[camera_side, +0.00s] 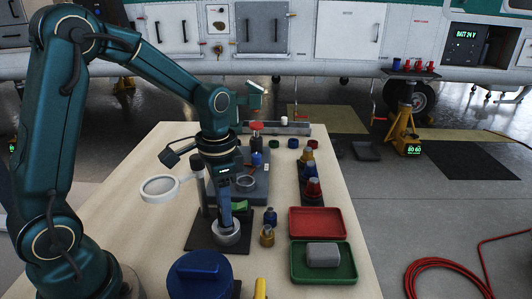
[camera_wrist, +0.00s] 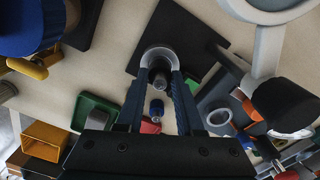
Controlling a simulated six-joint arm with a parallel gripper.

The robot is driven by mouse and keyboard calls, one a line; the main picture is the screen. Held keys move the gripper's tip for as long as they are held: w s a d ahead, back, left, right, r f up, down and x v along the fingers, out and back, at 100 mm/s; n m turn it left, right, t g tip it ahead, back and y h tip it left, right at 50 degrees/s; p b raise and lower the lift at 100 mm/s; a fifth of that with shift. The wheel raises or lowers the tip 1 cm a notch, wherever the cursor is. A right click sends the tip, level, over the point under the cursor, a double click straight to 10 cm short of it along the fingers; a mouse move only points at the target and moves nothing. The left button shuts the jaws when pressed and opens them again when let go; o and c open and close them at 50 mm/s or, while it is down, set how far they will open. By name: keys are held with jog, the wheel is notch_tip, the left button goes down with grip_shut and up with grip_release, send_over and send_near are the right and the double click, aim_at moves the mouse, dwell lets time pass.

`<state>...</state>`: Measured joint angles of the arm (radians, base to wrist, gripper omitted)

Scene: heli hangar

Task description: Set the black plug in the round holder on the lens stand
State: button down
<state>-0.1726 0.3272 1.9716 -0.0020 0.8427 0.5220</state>
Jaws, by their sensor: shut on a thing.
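The lens stand has a dark base plate (camera_side: 200,238), an upright post and a round magnifier (camera_side: 158,188) at the left. Its round holder (camera_side: 226,233), a pale ring, sits on the plate. My gripper (camera_side: 226,217) points down with its fingertips at the holder's rim. In the wrist view my gripper (camera_wrist: 160,78) is shut on the black plug (camera_wrist: 160,82). The holder's ring (camera_wrist: 147,56) shows around and just beyond the plug. I cannot tell how deep the plug is in the ring. In the side view the plug is hidden.
Small bottles (camera_side: 267,236) stand just right of the holder. A red tray (camera_side: 317,210) and a green tray (camera_side: 297,273) with a grey block lie farther right. A large blue-lidded container (camera_side: 200,272) is in front. The post and magnifier stand close on the left.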

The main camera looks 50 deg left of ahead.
jog(key=shift+f, duration=0.8)
jog(key=shift+c, duration=2.3)
grip_release()
jog(key=shift+r, duration=3.5)
jog(key=s+d+r+n+t, duration=0.4)
jog(key=s+t, duration=0.1)
jog(key=s, duration=0.5)
jog(key=shift+d+r+t, duration=0.2)
jog(key=shift+r+t, duration=0.1)
